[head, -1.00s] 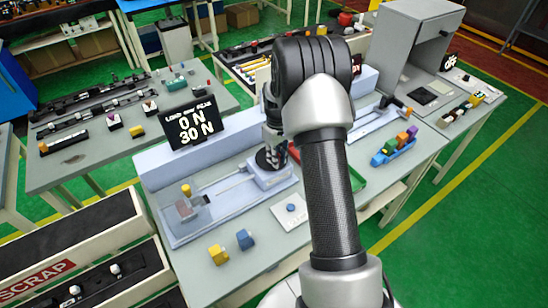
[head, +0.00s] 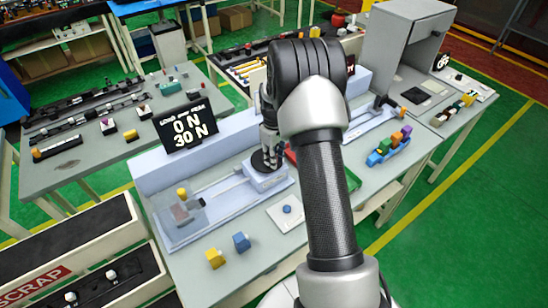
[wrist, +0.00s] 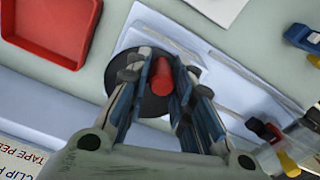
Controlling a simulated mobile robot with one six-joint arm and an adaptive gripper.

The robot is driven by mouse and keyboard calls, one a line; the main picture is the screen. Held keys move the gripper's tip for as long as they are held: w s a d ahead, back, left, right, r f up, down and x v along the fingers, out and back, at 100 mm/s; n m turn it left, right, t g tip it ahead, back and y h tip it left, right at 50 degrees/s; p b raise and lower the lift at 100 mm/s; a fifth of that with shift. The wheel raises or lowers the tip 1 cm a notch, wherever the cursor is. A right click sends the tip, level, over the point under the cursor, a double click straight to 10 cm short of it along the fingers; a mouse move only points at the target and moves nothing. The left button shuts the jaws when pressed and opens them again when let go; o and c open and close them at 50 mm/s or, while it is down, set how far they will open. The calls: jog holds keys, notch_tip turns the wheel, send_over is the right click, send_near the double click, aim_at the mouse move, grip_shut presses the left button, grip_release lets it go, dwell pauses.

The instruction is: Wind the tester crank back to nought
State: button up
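The tester (head: 178,237) is a long pale blue bench unit with a slide, and a black round crank disc (head: 262,164) sits on the block at its right end. In the wrist view the crank disc (wrist: 128,84) carries a red knob (wrist: 161,76). My gripper (wrist: 164,68) points down over the disc, its two fingers on either side of the knob and seemingly closed against it. In the head view my gripper (head: 268,150) is partly hidden by my arm. The black display (head: 188,126) reads 0 N and 30 N.
A yellow block (head: 215,258) and a blue block (head: 241,241) lie in front of the tester. A red tray (wrist: 55,25) is close to the disc. A blue holder (head: 390,152) with coloured pieces stands further right.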

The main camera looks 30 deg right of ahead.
jog(key=o, duration=0.3)
jog(key=shift+o, duration=0.2)
notch_tip(320, 180, up, 12)
dwell(0.5)
jog(key=shift+a, duration=0.1)
